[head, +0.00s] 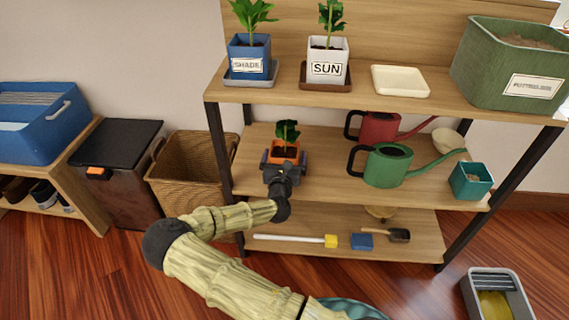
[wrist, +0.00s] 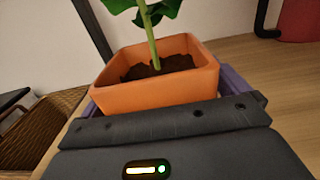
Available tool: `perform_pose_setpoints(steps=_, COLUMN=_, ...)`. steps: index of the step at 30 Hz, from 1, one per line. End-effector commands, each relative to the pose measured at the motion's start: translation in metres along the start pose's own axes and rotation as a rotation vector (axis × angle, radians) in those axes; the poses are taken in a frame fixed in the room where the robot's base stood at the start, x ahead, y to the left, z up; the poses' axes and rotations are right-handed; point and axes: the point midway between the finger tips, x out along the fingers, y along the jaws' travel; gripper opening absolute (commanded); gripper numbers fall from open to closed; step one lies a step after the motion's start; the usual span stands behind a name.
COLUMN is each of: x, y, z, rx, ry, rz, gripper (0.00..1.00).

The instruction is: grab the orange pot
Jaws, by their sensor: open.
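The orange pot (head: 284,151) is a square planter with dark soil and a green plant. It stands on the middle shelf (head: 330,180) near the left end. It also fills the middle of the wrist view (wrist: 155,88). My gripper (head: 284,162) is right in front of the pot, with its jaws open. Purple-grey parts show on both sides of the pot, so the jaws appear to be around it. Whether they touch the pot cannot be told. The pot's lower part is hidden behind my gripper.
On the same shelf to the right are a red watering can (head: 380,127), a green watering can (head: 388,165) and a teal pot (head: 470,181). The top shelf above holds a blue pot (head: 249,54) and a white pot (head: 327,60). A wicker basket (head: 190,172) stands left of the shelf.

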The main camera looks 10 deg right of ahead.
Motion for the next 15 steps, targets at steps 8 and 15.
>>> perform_pose_setpoints(steps=8, x=-0.0006, y=0.0002, z=0.0004, rx=0.0, ry=0.0, rz=0.0, gripper=1.0)
perform_pose_setpoints(steps=15, x=-0.0007, y=0.0001, z=0.0003, rx=0.0, ry=0.0, rz=0.0, gripper=0.88)
